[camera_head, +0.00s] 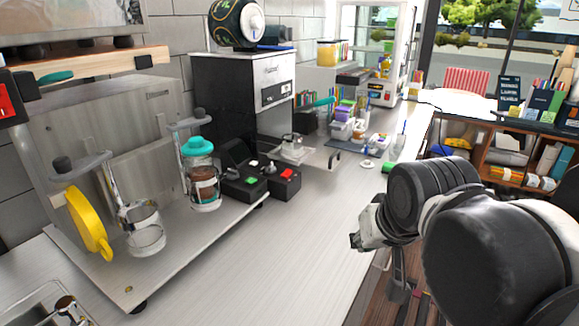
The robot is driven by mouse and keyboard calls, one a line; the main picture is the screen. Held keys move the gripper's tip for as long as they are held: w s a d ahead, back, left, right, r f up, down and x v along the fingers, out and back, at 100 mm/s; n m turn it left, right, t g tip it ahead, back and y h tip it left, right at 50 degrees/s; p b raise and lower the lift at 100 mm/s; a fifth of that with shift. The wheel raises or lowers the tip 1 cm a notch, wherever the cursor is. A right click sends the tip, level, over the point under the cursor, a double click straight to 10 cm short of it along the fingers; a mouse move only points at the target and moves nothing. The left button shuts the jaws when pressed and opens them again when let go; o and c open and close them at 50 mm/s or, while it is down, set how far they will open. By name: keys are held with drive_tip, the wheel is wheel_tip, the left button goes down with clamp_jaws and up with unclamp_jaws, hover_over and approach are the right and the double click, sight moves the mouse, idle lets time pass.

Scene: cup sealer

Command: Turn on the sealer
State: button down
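What looks like the sealer (228,88) is a tall black machine with a pale front panel (276,94), standing against the tiled wall at the back of the counter. A metal tray with a clear cup (292,145) sticks out at its lower front. I cannot make out a power switch on it.
Small containers (345,128) and a white display cabinet (383,50) are farther back. The counter (270,250) is clear at the front. Shelves (508,160) stand at right.

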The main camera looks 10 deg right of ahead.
drive_tip(key=w+a+r+m+p, duration=0.1)
drive_tip(key=w+r, duration=0.3)
drive_tip(key=w, duration=0.2)
drive_tip(key=w+r+m, duration=0.1)
drive_tip(key=w+r, duration=0.2)
drive_tip(key=w, duration=0.3)
drive_tip(key=m+g+h+p, duration=0.3)
drive_tip(key=m+p, duration=0.1)
drive_tip(key=m, duration=0.1)
hover_over(290, 172)
drive_tip(key=s+a, duration=0.3)
drive_tip(key=s, duration=0.1)
drive_tip(key=shift+a+f, duration=0.15)
drive_tip(key=shift+f, duration=1.5)
drive_tip(key=x, duration=0.7)
drive_tip(key=p+x, duration=0.1)
drive_tip(key=x, duration=0.6)
drive_tip(key=shift+s+a, duration=0.1)
drive_tip(key=shift+a, duration=0.15)
